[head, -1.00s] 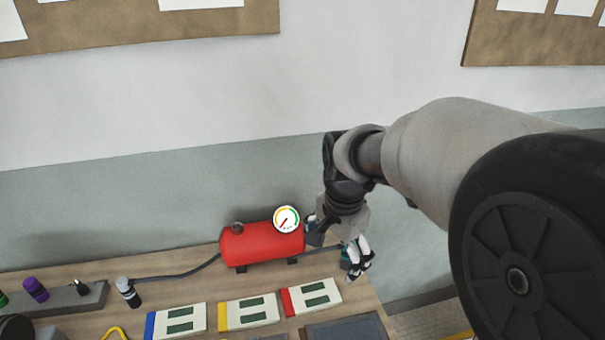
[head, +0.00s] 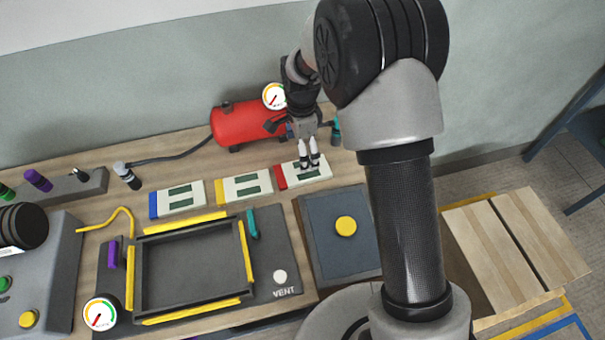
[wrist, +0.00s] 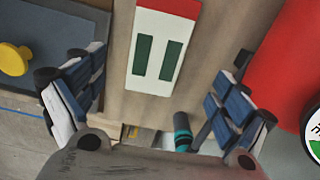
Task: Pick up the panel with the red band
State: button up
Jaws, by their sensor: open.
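The panel with the red band (head: 300,180) is a flat white block with two dark green rectangles and a red strip on its left end. It lies on the wooden table at the right end of a row of three panels. My gripper (head: 309,163) points down over its back part, with its fingers partly hiding it. In the wrist view the panel (wrist: 155,76) lies between the two spread fingers of my open gripper (wrist: 166,62), with its red band at the top. No finger visibly grips it; I cannot tell how high the fingertips are.
A yellow-banded panel (head: 246,186) and a blue-banded panel (head: 178,199) lie to the left. A red tank (head: 240,124) with a gauge stands close behind. In front are a dark lidded box (head: 330,250) with a yellow knob and a dark mould frame (head: 190,272).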

notch_tip(320, 180, down, 8)
jog(key=b, duration=0.2)
jog(key=shift+s+d+b, duration=0.1)
jog(key=shift+s+b, duration=0.05)
jog(key=shift+b, duration=0.2)
jog(key=shift+c, duration=0.5)
jog(key=c, duration=1.1)
